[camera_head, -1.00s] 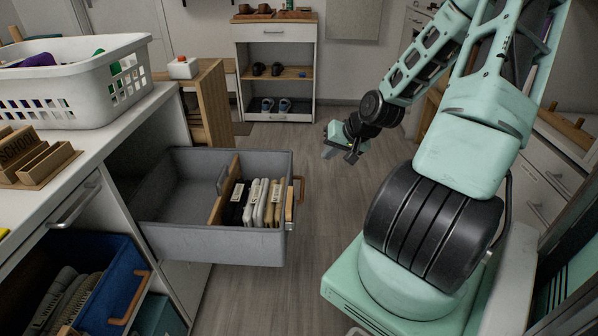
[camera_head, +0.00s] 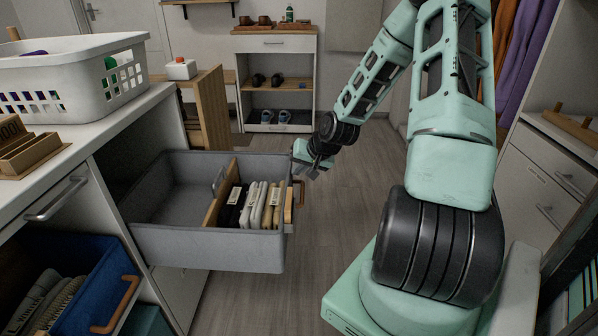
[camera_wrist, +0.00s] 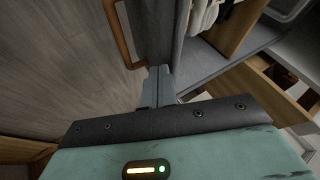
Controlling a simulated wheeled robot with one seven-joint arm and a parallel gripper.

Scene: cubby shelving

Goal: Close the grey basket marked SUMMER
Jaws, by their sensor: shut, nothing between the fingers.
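The grey basket (camera_head: 209,246) is pulled out of the cubby under the white counter, its open top showing. A wooden divider stands inside it, with several folded cloths (camera_head: 260,204) at its front end. A wooden handle (camera_head: 299,192) is on its front; no SUMMER marking is readable from here. My gripper (camera_head: 313,172) is shut and empty, by the far front corner of the basket and just beyond the handle. In the wrist view my shut fingertips (camera_wrist: 158,72) are at the basket's grey front wall, beside the handle (camera_wrist: 122,35); I cannot tell whether they touch it.
A blue basket (camera_head: 95,262) with a wooden handle sits lower left. A white laundry basket (camera_head: 75,80) and a wooden organizer (camera_head: 30,150) stand on the counter. A shoe cabinet (camera_head: 275,44) stands at the back. The floor (camera_head: 335,225) right of the grey basket is clear.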

